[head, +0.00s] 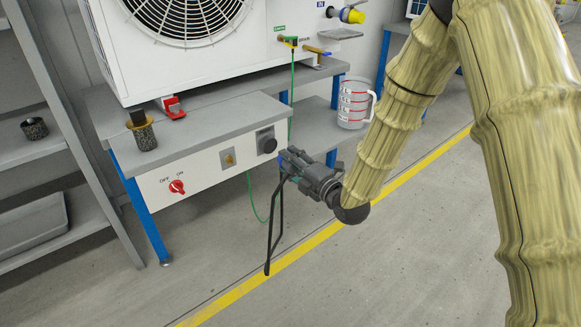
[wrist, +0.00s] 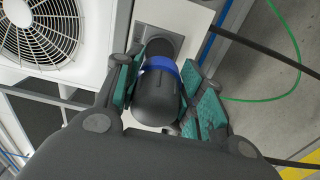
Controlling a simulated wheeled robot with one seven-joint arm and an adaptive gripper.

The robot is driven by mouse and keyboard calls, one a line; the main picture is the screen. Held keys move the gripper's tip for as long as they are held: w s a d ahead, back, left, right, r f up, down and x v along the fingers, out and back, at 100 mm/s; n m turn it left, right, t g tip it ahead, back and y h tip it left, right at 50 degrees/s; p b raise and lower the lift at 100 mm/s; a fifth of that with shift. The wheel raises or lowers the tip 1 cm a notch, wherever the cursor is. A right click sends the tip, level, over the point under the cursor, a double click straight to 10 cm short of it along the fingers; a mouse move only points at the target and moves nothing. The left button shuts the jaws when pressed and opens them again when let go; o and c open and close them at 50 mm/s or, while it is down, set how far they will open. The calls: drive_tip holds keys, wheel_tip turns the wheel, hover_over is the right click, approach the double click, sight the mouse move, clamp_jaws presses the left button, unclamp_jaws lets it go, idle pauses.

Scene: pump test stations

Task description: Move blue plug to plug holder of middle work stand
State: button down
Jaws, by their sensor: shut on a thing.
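The blue plug (wrist: 158,95) is a black cylinder with a blue ring. It sits between the teal-padded fingers of my gripper (wrist: 163,70) in the wrist view, and my gripper is shut on it. In the head view my gripper (head: 290,163) is in front of the right end of the stand's white panel (head: 205,168). A round dark socket (head: 268,145) on that panel is just beyond the plug. In the wrist view the plug's nose overlaps a grey square fitting; I cannot tell whether it is seated. A black cable (head: 270,240) hangs below my gripper.
A white fan unit (head: 200,50) stands on the stand's upper shelf. The panel has a red knob (head: 177,187). A measuring jug (head: 354,103) is on a grey shelf to the right. A green hose (head: 291,90) runs down behind my gripper. The floor in front is clear.

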sight(271, 145)
idle(0.3)
drive_tip(key=shift+x, duration=2.9)
drive_tip(key=shift+w+d+n+g+y+b, duration=0.15)
drive_tip(key=shift+n+g+y+b, duration=0.3)
drive_tip(key=shift+n+g+y, duration=0.7)
drive_tip(key=shift+t, duration=0.25)
drive_tip(key=shift+w+d, duration=0.1)
drive_tip(key=shift+d, duration=0.1)
drive_tip(key=shift+x, duration=0.8)
